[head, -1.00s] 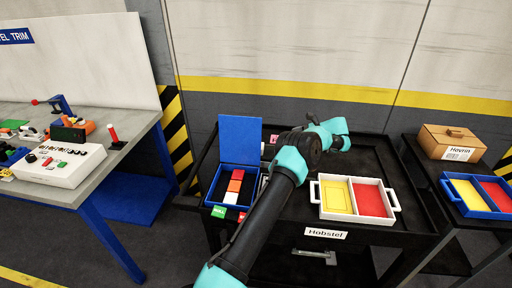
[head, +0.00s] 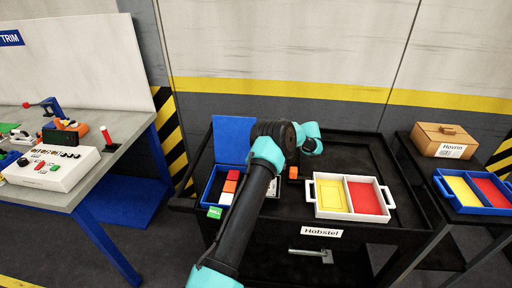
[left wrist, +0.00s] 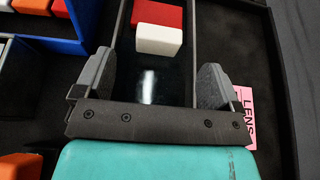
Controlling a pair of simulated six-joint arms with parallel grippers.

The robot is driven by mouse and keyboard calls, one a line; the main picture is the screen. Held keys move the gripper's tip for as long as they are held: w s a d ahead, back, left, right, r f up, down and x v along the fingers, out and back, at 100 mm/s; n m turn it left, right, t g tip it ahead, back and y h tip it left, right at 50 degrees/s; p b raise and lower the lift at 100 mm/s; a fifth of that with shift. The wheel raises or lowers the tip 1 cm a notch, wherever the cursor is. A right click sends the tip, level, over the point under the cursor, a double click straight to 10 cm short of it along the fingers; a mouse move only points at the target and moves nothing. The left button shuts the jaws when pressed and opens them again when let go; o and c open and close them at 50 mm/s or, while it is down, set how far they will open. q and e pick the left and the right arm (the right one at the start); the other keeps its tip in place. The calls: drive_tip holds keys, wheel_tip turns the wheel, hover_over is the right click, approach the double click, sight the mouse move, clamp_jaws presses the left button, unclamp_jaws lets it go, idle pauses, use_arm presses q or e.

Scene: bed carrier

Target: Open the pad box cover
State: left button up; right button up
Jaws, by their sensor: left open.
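A blue box (head: 210,196) stands at the left of the black cart, its blue cover (head: 235,140) upright at the back. Red, orange and white blocks lie inside. The box's edge also shows at upper left in the left wrist view (left wrist: 68,46). My left gripper (left wrist: 155,78) is open and empty, its fingers either side of a dark glossy surface. A white block (left wrist: 159,40) and a red block (left wrist: 158,13) lie just past the fingertips. In the head view my left gripper (head: 308,138) is right of the blue cover; its fingertips are hidden. No box is labelled as the pad box.
A white two-part tray (head: 347,214) with yellow and red sections stands right of my arm. An orange block (head: 293,172) lies between. A pink LENS label (left wrist: 245,115) is beside the right finger. A cardboard box (head: 447,140) and blue tray (head: 453,208) stand farther right.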

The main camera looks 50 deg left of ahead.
use_arm(q)
drive_tip(key=x, duration=0.8)
drive_tip(key=shift+r, duration=0.1)
drive_tip(key=shift+c, duration=0.3)
